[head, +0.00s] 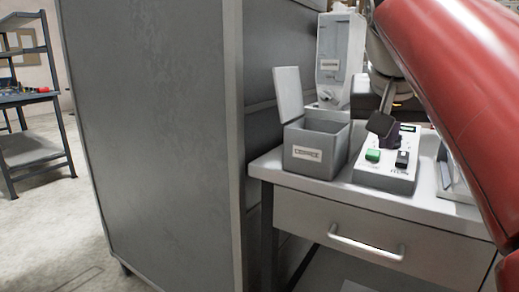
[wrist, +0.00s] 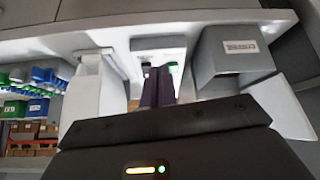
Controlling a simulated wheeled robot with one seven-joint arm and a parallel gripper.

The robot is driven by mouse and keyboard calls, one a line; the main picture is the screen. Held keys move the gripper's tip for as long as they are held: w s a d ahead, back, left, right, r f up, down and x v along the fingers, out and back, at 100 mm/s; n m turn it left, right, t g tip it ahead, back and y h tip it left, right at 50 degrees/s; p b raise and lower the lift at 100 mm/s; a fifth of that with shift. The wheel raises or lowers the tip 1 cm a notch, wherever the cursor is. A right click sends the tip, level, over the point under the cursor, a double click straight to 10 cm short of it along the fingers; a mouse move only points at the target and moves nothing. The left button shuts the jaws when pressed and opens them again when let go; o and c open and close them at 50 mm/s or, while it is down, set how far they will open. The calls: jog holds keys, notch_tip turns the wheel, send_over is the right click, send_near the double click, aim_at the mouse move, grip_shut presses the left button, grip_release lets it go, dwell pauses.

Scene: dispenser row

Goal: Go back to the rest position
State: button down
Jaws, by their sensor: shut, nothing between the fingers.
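My gripper (head: 391,142) is shut and empty, with its dark fingers just above or at the control box (head: 384,182) on the bench. In the wrist view, which looks upside down, the closed purple fingers (wrist: 158,88) point towards that box (wrist: 158,43). The box has a green button (head: 373,155) and a black button (head: 402,159), both in front of the fingers. I cannot tell whether the fingertips touch the box. My red arm fills the right side of the head view and hides part of the bench.
A grey bin (head: 316,150) with its lid up stands left of the control box. A white dispenser (head: 338,50) stands behind it. The bench (head: 300,184) has a drawer with a handle (head: 366,244). A large grey cabinet (head: 150,130) stands left; open floor (head: 55,225) lies beyond it.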

jog(key=s+a+f+n+y, duration=0.1)
jog(key=s+f, duration=0.3)
jog(key=f, duration=0.6)
jog(key=s+a+f+n+y, duration=0.1)
jog(key=s+a+f+n, duration=0.1)
jog(key=f, duration=0.8)
jog(key=s+a+f+n+y, duration=0.1)
jog(key=s+a+f, duration=0.2)
jog(key=s+f, duration=0.3)
notch_tip(320, 180, down, 5)
jog(key=shift+s+f+n+g, duration=0.1)
jog(key=shift+s+n+g, duration=0.1)
jog(key=shift+n+g, duration=0.1)
